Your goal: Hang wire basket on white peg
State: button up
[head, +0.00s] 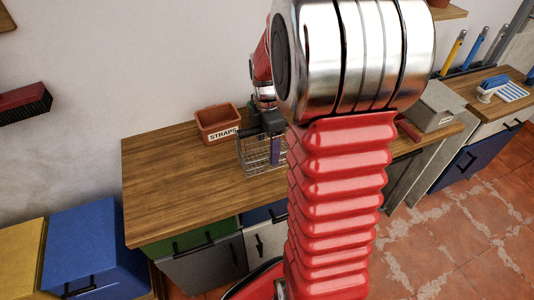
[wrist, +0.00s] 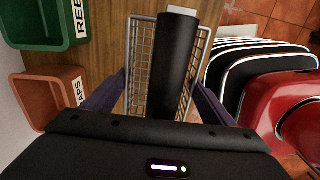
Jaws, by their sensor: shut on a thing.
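The wire basket (head: 251,160) is a grey mesh basket at the middle of the wooden bench in the head view, partly behind my arm. It also shows between my fingers in the wrist view (wrist: 139,62). My gripper (head: 268,140) is shut on the basket from above, with a purple finger along it; the fingers flank it in the wrist view (wrist: 158,98). A black rounded bar (wrist: 178,62) with a pale end lies across the basket; I cannot tell if it is the handle. Whether the basket touches the bench is unclear. I make out no white peg.
A terracotta STRAPS bin (head: 217,123) stands just left of the basket. A green bin (wrist: 40,22) shows in the wrist view. The wooden bench top (head: 165,180) is clear at left. A grey box (head: 432,108) stands at the right.

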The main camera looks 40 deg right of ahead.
aim_at(267, 155)
jog(key=shift+f, duration=2.4)
jog(key=o, duration=0.9)
jog(key=shift+c, duration=0.2)
notch_tip(267, 155, up, 14)
jog(key=shift+d+f, duration=0.15)
